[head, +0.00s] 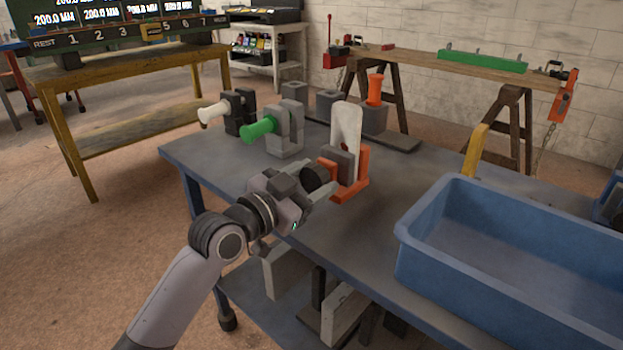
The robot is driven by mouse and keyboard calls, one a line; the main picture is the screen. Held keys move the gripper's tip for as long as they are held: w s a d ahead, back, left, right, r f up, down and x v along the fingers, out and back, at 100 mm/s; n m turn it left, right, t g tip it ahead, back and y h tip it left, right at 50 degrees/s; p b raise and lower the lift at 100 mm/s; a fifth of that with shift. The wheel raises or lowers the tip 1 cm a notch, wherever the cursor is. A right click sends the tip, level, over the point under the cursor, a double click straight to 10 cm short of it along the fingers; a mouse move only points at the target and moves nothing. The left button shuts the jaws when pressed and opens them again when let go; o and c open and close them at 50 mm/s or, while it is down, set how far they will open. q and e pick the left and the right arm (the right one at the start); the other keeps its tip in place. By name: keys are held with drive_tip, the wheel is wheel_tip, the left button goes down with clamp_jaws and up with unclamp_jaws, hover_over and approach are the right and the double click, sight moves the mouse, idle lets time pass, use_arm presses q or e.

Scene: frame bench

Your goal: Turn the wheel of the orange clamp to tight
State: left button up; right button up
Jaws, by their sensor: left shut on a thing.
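The orange clamp (358,188) stands on the blue-grey bench near its front edge. A grey block and an upright pale plate (346,128) sit in it. Its dark round wheel (313,177) faces left, toward my left gripper. My left gripper (316,186) reaches in from the lower left and is shut on the wheel, its fingers partly hiding it. The wheel's turn angle cannot be read. My right gripper is not in view.
A clamp with a green handle (260,130) and one with a white handle (214,111) stand behind on the bench. An orange-handled piece (375,90) stands at the back. A blue bin (415,250) fills the right side.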

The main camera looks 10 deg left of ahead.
use_arm(q)
drive_tip(key=shift+r+m, duration=0.15)
drive_tip(key=shift+m, duration=0.45)
drive_tip(key=shift+m+p, duration=0.4)
drive_tip(key=shift+m, duration=0.6)
drive_tip(key=o, duration=1)
drive_tip(key=shift+o, duration=0.2)
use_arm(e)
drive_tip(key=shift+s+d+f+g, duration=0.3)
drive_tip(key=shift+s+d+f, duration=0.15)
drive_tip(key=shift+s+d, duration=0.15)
use_arm(q)
drive_tip(key=shift+s, duration=0.1)
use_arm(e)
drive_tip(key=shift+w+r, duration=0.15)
